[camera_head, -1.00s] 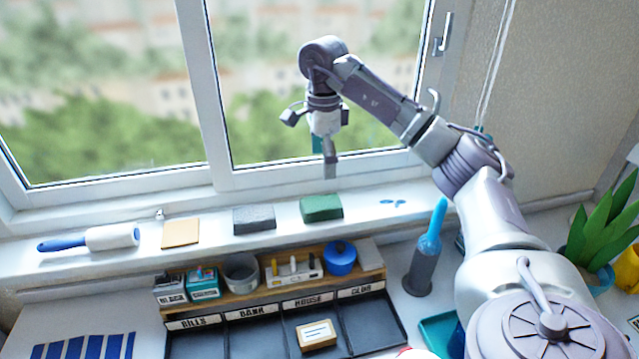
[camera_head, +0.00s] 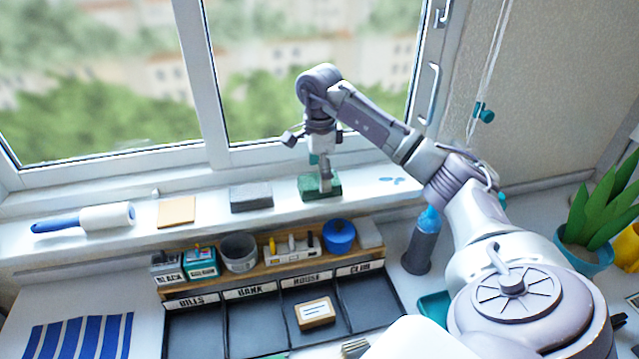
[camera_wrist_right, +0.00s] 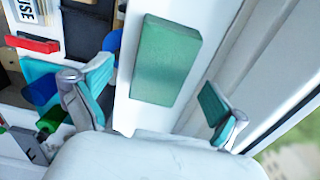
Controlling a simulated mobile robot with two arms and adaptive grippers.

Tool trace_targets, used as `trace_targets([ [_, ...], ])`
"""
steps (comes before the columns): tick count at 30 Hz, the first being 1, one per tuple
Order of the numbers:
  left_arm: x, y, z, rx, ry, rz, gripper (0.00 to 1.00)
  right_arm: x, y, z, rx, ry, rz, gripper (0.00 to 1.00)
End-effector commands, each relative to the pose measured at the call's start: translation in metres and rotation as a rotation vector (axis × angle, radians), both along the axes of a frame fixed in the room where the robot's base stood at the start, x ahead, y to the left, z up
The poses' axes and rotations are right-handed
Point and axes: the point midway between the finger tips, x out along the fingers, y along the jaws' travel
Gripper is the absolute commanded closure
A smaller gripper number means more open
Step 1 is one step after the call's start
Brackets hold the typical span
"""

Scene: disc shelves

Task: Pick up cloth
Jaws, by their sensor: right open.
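A flat striped blue-and-white piece (camera_head: 80,338), which looks like cloth, lies at the lower left of the head view. A thin tan square (camera_head: 177,212), whose material I cannot tell, lies on the windowsill. A green block (camera_head: 312,191) lies farther right on the sill. My right gripper (camera_head: 324,182) points down at the green block. In the right wrist view, the green block (camera_wrist_right: 166,60) sits between the spread teal-padded fingers of my right gripper (camera_wrist_right: 150,92), with gaps on both sides. My left gripper is not in view.
A grey block (camera_head: 251,197) and a blue-handled roller (camera_head: 84,219) share the sill. Below stand a wooden rack with small containers, a blue pot (camera_head: 339,236) and a black labelled tray (camera_head: 255,327). A spray bottle (camera_head: 420,243) and a plant (camera_head: 606,208) stand right. The window rises behind.

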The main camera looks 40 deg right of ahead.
Motion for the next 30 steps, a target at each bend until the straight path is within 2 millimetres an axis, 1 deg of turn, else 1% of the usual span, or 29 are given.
trace_targets([
  [1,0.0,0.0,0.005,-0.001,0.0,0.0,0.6,0.0,0.001,-0.007,0.002,0.004,0.001,0.03],
  [3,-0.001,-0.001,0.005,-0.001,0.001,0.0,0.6,0.0,0.0,-0.016,0.001,0.004,0.001,0.03],
  [6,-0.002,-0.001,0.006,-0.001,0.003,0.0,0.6,0.0,0.0,-0.023,0.0,0.001,0.0,0.03],
  [13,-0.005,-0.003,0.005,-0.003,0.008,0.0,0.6,0.0,0.0,-0.025,0.0,-0.001,0.0,0.03],
  [14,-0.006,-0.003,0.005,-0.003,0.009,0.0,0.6,0.0,0.0,-0.025,0.0,-0.001,0.0,0.06],
  [15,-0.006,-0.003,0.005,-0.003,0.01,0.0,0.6,0.0,0.0,-0.025,0.0,0.0,0.0,0.13],
  [23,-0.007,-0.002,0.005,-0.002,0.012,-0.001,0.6,0.0,0.0,-0.025,0.0,0.0,0.0,0.56],
  [24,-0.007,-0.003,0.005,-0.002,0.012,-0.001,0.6,0.0,0.0,-0.025,0.0,0.0,0.0,0.63],
  [25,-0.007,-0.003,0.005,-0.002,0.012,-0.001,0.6,0.0,0.0,-0.025,0.0,-0.001,0.0,0.65],
  [30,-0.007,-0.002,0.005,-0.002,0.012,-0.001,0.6,0.0,0.0,-0.024,0.0,-0.001,0.0,0.65],
])
